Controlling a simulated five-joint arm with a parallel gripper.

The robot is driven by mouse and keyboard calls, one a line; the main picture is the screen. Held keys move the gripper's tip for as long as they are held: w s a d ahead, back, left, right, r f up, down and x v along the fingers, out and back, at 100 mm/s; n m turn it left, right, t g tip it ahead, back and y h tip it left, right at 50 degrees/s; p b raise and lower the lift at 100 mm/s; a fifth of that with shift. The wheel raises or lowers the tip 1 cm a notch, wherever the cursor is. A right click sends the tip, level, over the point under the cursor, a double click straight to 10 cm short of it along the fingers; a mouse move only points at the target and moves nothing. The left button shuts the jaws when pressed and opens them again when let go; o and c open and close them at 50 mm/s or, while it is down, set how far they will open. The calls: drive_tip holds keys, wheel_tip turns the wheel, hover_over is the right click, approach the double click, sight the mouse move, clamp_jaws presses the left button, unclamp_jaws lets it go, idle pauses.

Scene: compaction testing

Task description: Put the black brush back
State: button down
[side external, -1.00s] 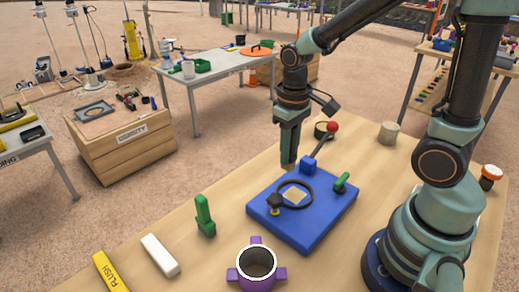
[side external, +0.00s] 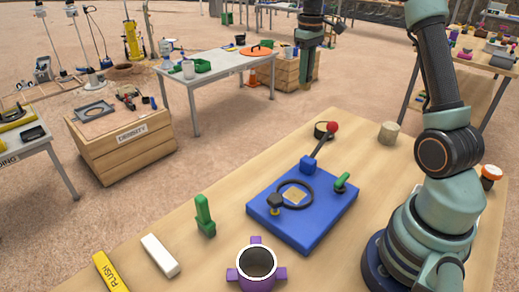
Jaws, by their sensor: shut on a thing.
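My gripper (side external: 304,80) is raised at the top of the side external view, beyond the far edge of the work table (side external: 215,185). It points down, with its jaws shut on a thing. That thing is small and dark against the crate behind it, and I cannot make out its shape; I cannot confirm that it is the black brush. I see no other clear black brush on the table.

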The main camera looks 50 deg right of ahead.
wheel_tip(320, 180, down, 20)
drive_tip(key=shift+d+r, duration=0.1)
drive_tip(key=shift+d, duration=0.05)
idle(0.4)
drive_tip(key=c, duration=0.7)
unclamp_jaws()
